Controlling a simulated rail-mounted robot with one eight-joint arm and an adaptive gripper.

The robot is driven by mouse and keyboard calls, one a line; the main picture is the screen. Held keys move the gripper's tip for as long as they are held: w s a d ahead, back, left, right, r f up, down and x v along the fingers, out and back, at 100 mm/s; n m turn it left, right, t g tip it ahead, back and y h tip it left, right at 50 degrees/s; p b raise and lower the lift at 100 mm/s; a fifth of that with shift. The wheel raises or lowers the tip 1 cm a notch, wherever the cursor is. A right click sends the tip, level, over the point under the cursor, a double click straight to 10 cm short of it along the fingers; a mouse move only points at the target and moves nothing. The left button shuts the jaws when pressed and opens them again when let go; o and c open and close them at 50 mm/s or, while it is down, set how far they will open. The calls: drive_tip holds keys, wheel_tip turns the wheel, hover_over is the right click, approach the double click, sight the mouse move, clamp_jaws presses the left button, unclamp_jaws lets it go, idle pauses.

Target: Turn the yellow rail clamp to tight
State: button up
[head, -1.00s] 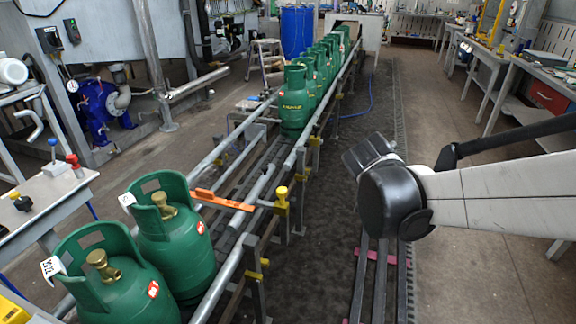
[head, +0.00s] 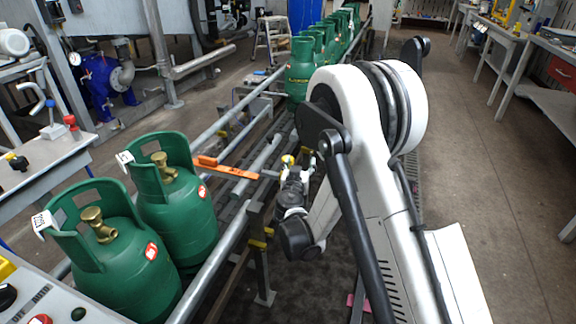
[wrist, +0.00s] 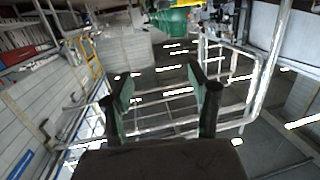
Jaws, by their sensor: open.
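I cannot make out the clamp in the wrist view.
Two green cylinders (head: 177,200) stand on the conveyor at the left, and several more (head: 302,68) stand farther back. An orange bar (head: 228,170) crosses the conveyor close to my gripper. A control panel (head: 50,300) is at the lower left. The floor at right is clear.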

drive_tip(key=a+f+t+y+b, duration=0.1)
drive_tip(key=a+f, duration=0.4)
drive_tip(key=f, duration=0.4)
drive_tip(key=shift+n, duration=0.4)
drive_tip(key=w+b, duration=0.1)
drive_tip(key=w, duration=1)
drive_tip(key=shift+w+r, duration=0.1)
drive_tip(key=shift+w, duration=0.1)
drive_tip(key=shift+w+r+b, duration=0.1)
drive_tip(key=shift+w+b, duration=0.2)
drive_tip(key=shift+w, duration=0.45)
drive_tip(key=c, duration=1.2)
drive_tip(key=shift+y, duration=0.4)
drive_tip(key=shift+c, duration=0.2)
